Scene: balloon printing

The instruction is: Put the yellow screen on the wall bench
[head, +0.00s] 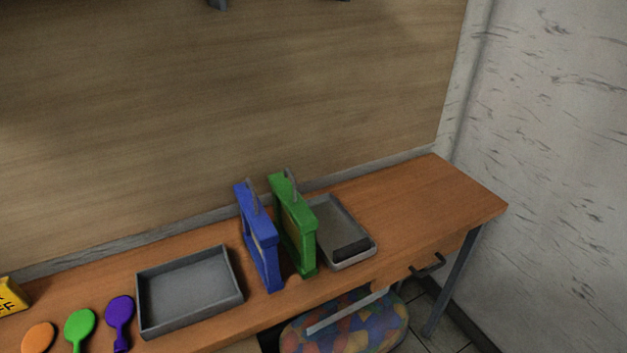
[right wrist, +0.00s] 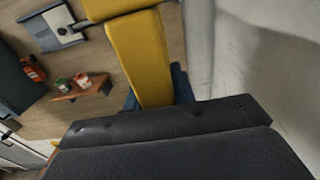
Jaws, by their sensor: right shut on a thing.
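The yellow screen (right wrist: 140,60) shows in the right wrist view as thick yellow bars, close to the camera. My right gripper (right wrist: 160,100) is shut on it; the dark gripper body covers the lower part of that view and hides where the fingers meet the screen. The wall bench (head: 420,198) is a wooden-topped bench along the wall in the head view, with a clear stretch at its right end. The yellow screen and both grippers are out of the head view.
A blue screen (head: 258,240) and a green screen (head: 295,228) stand upright on the bench. A grey tray (head: 190,290) lies left of them, a smaller tray (head: 340,225) right. Orange, green and purple paddles lie at the left. A colourful stool (head: 345,325) stands below the bench.

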